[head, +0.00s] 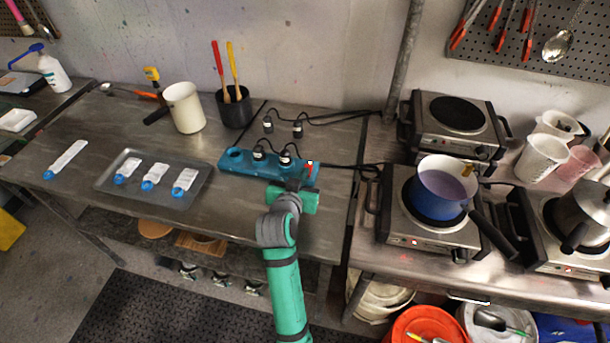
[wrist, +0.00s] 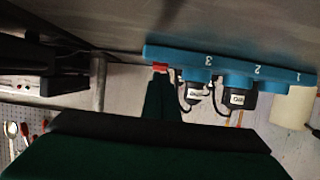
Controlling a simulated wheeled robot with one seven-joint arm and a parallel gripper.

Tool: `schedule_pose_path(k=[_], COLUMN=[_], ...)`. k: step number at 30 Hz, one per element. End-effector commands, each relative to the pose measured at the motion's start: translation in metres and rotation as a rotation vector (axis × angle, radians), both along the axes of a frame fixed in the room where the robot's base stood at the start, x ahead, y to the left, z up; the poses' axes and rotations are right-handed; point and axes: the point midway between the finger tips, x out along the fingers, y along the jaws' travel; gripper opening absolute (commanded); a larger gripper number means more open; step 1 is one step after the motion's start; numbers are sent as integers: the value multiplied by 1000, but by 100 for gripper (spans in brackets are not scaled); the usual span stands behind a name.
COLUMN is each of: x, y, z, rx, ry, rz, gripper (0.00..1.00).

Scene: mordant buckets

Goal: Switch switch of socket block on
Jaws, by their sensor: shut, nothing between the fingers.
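The blue socket block (head: 238,165) lies on the metal table, with two black plugs (head: 285,158) in it. Its red switch (head: 310,167) is at the right end. My gripper (head: 303,184) is shut and empty, right in front of that end. In the wrist view the block (wrist: 222,62) appears upside down with its numbers, and the red switch (wrist: 160,68) is at its left end. The shut fingertips (wrist: 160,76) are at the switch, touching it or very close. I cannot tell which way the switch is tipped.
Two loose plugs (head: 298,129) lie behind the block. A hot plate with a blue pot (head: 438,200) stands to the right. A tray (head: 200,195) with labelled packets is at the left. A white mug (head: 185,108) and a dark tool cup (head: 237,110) stand behind.

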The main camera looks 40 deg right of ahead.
Motion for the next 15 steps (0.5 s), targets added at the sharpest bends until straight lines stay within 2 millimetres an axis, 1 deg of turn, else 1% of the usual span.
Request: schedule_pose_path(k=[6,15], x=[-2,-3], y=[-4,-5], z=[8,9], rx=[-2,-1], ry=[-1,-1], rz=[-6,-9], gripper=[0,0])
